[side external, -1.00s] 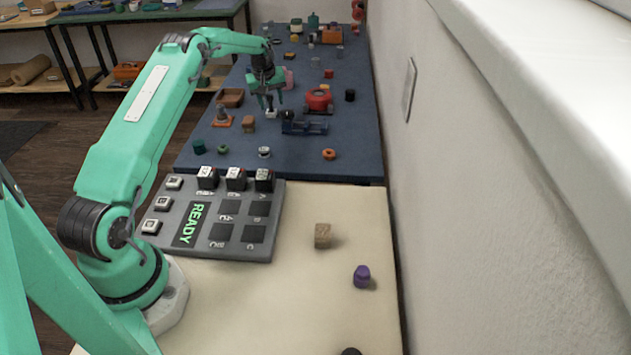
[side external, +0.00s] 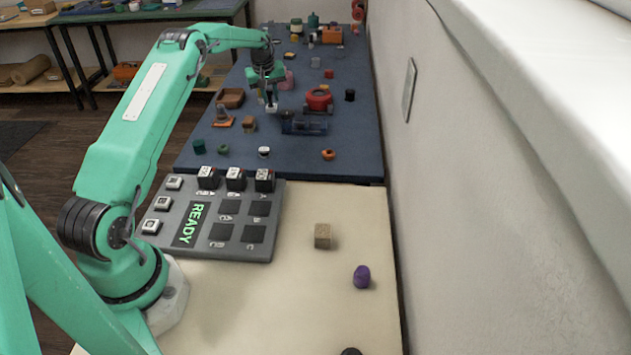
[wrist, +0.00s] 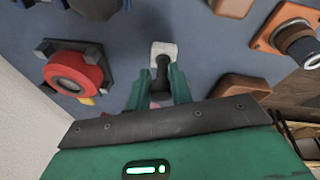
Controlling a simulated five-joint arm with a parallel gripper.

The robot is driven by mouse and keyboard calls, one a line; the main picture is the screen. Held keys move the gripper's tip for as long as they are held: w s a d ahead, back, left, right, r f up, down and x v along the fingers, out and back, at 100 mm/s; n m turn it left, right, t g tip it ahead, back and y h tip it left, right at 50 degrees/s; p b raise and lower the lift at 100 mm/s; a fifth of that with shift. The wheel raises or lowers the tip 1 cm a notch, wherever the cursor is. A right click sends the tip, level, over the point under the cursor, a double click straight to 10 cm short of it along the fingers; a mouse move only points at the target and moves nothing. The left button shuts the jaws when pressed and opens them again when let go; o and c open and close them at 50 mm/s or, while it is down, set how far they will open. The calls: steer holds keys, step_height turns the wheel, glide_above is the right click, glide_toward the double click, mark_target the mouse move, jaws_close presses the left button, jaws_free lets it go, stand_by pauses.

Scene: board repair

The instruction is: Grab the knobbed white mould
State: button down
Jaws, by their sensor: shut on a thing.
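The white mould (wrist: 163,48) is a small pale block with a dark knob (wrist: 162,70), seen in the wrist view. My gripper (wrist: 160,85) has its green fingers closed around the knob, with the white block beyond the fingertips. In the side external view the mould (side external: 271,107) is a small white patch under my gripper (side external: 268,92), over the blue mat. The fingers hide part of the knob. I cannot tell the exact gap between mould and mat.
A blue vise-like part (side external: 303,123) and a red round part (side external: 318,99) stand close on the right. A brown block (side external: 249,123) and an orange-based part (side external: 222,118) stand on the left. A keypad panel (side external: 200,222) reading READY lies nearer.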

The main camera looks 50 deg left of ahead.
step_height(320, 180, up, 2)
steer(key=shift+r, duration=0.2)
steer(key=d+r, duration=0.6)
steer(key=d, duration=0.5)
steer(key=shift+w+d+r, duration=0.3)
steer(key=shift+d+r, duration=0.05)
